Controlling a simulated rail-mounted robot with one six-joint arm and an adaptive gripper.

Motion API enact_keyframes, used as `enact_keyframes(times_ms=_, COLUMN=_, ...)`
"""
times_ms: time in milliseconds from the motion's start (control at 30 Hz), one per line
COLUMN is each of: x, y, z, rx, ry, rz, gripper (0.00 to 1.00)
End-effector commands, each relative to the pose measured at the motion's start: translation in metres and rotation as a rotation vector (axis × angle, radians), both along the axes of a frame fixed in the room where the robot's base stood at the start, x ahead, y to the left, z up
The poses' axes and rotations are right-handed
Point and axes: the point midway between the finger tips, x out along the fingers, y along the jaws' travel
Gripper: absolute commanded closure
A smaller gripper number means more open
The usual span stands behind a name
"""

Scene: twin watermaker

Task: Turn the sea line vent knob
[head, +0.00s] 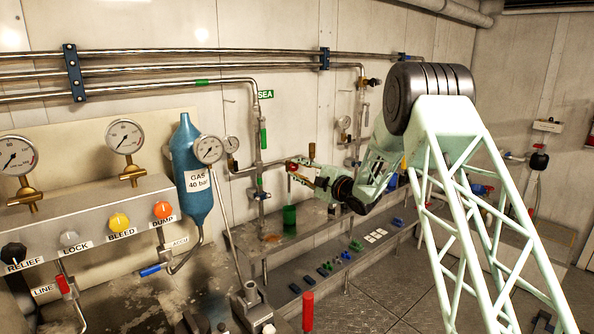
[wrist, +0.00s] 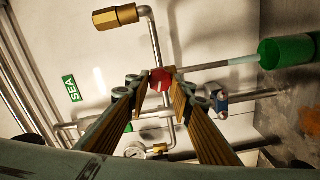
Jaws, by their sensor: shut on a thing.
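The sea line vent knob is a small red knob (wrist: 160,80) in the wrist view, between my fingertips. My gripper (wrist: 160,84) is shut on it, with a finger on each side. In the head view the red knob (head: 292,167) shows small at the tip of my gripper (head: 299,171), in front of the pipes by the wall. The fingers partly hide the knob, so its turn angle cannot be read. A green SEA label (wrist: 70,88) is on the wall to the left in the wrist view.
A green cup (head: 289,219) stands on the bench below the knob. A brass fitting (wrist: 115,17) on a bent pipe and a blue-handled valve (wrist: 220,100) are close to my fingers. A blue gas bottle (head: 190,170) and gauges stand to the left.

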Motion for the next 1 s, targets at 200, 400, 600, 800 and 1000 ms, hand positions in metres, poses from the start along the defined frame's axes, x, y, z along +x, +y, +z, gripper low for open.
enact_keyframes(times_ms=200, x=0.000, y=0.000, z=0.001, rx=0.001, ry=0.000, rz=0.000, gripper=0.77)
enact_keyframes(times_ms=400, x=0.000, y=0.000, z=0.000, rx=0.001, ry=0.000, rz=0.000, gripper=0.66)
enact_keyframes(times_ms=600, x=0.000, y=0.000, z=0.000, rx=0.001, ry=0.001, rz=0.000, gripper=0.66)
enact_keyframes(times_ms=800, x=-0.003, y=-0.003, z=0.000, rx=0.001, ry=0.001, rz=0.000, gripper=0.66)
enact_keyframes(times_ms=1000, x=-0.013, y=-0.013, z=0.000, rx=0.001, ry=0.002, rz=-0.001, gripper=0.66)
